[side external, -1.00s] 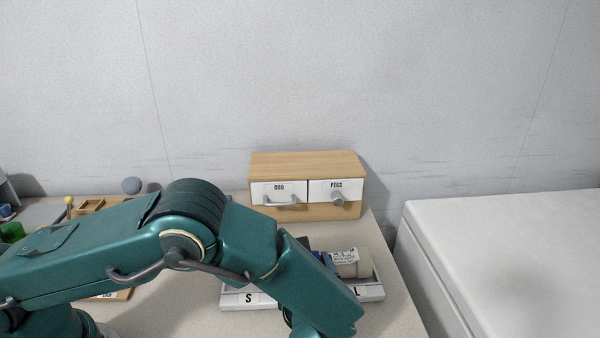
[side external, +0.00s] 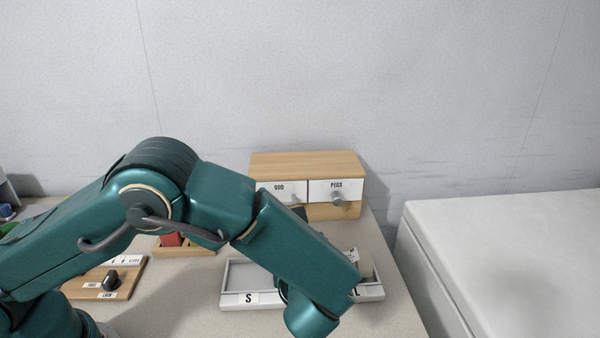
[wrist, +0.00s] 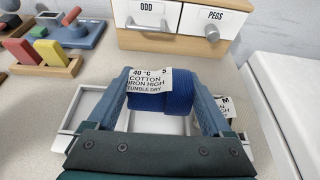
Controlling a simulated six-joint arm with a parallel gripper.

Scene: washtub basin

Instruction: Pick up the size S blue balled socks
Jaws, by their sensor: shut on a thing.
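The blue balled socks (wrist: 178,95) are between the two fingers of my gripper (wrist: 165,98) in the wrist view. My gripper is shut on them. A white care label on them reads 40 °C, cotton, iron high, tumble dry; its size letter is too small to read surely. Below them is the white sorting tray (wrist: 66,143), which also shows in the side view (side external: 268,300) with S and L marks on its front edge. The tray's left compartment looks empty. In the side view my arm hides the gripper and the blue socks.
A beige bundle (side external: 365,263) with a label lies in the tray's right part. A label marked M (wrist: 226,105) shows beside the right finger. The drawer box (side external: 306,165), marked ODD and PEGS, stands behind. A block board (wrist: 42,62) is at left. A white chest (side external: 500,255) is at right.

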